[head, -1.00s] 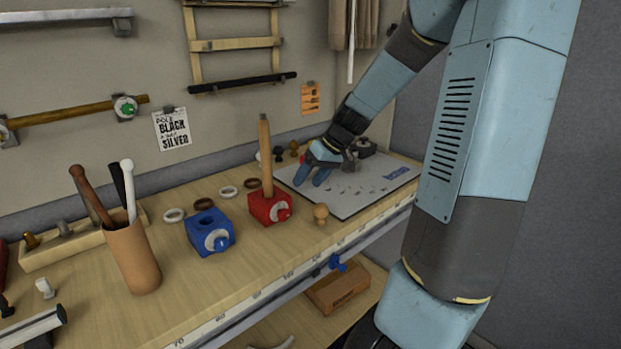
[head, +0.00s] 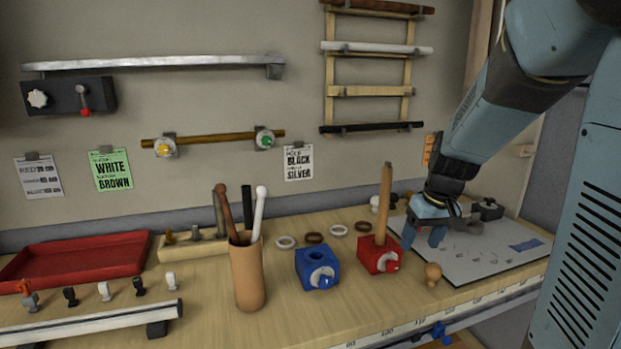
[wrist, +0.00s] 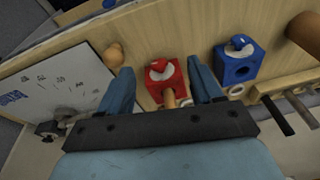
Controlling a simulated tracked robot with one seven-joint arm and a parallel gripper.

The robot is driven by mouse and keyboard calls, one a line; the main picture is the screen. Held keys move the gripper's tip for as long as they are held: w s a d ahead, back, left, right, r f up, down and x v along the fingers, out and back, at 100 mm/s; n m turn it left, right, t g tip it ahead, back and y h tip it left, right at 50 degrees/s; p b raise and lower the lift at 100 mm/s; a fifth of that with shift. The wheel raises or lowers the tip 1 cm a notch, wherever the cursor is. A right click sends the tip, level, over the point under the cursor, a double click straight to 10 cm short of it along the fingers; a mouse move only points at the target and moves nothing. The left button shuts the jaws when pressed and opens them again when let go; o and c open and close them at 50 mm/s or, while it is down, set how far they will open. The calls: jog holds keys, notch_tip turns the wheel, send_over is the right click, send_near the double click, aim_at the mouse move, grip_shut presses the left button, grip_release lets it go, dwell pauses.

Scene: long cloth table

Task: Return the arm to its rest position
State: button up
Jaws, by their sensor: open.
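My arm reaches in from the right in the head view.
A blue block (head: 316,268), a cup of rods (head: 248,275) and several rings stand left of the red block. A wooden knob (head: 432,274) is near the board. A small dark clamp (head: 488,209) sits at the board's back. A rod rack (head: 370,90) hangs on the wall.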

jog(key=s+r+m+t, duration=0.1)
jog(key=s+r, duration=0.4)
jog(key=s, duration=0.3)
jog(key=s+a+r+m+t+h, duration=0.1)
jog(key=s+r+t, duration=0.1)
jog(key=s+r, duration=0.3)
jog(key=s, duration=0.4)
jog(key=shift+s+a+r+t, duration=0.2)
jog(key=shift+r+t, duration=0.1)
jog(key=shift+r, duration=0.1)
